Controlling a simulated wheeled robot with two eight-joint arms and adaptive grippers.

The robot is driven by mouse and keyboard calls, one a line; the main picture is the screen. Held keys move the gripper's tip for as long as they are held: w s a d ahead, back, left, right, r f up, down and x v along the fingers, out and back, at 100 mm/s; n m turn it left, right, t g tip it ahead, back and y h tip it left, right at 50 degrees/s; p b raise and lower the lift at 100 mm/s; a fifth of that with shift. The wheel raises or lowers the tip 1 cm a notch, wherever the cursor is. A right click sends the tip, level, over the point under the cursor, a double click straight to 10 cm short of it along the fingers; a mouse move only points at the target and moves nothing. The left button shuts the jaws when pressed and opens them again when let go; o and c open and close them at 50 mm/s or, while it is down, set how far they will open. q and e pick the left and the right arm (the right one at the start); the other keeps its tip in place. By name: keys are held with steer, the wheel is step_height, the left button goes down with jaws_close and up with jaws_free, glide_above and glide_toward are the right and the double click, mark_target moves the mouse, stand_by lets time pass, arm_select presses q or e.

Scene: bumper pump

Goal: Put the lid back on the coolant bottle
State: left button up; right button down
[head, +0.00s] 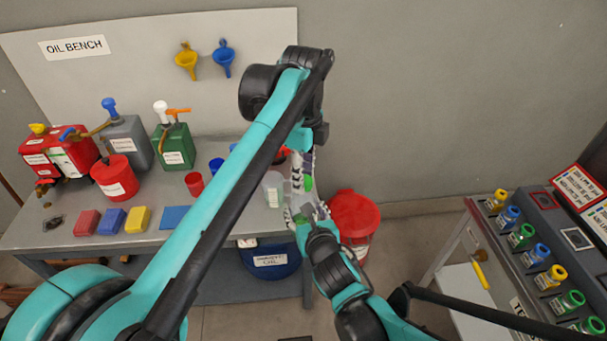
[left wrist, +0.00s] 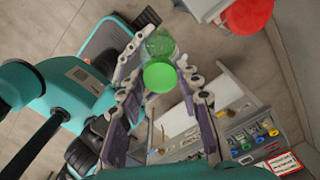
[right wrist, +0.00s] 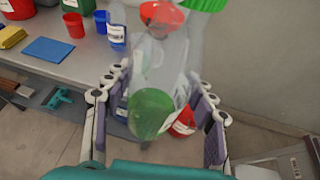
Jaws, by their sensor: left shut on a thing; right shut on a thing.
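The coolant bottle (right wrist: 172,65) is clear with green liquid at its base. My right gripper (right wrist: 160,80) is shut on its body and holds it in the air past the bench's right end. It also shows as a green patch in the head view (head: 308,184). The green lid (left wrist: 160,77) sits between the fingertips of my left gripper (left wrist: 163,62), shut on it. In the left wrist view the bottle (left wrist: 160,42) is right behind the lid.
The oil bench (head: 85,236) at left carries pump cans, cups and colored blocks. A clear container (head: 273,188) stands near its right corner. A red bucket (head: 355,217) stands behind the grippers. A rack with colored caps (head: 530,255) is at right.

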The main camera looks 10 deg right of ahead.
arm_select(q)
steer(key=m, duration=1.3)
steer(key=shift+w, duration=0.1)
steer(key=o, duration=0.8)
steer(key=shift+c, duration=0.2)
steer(key=shift+r, duration=2.2)
steer(key=shift+c, duration=0.4)
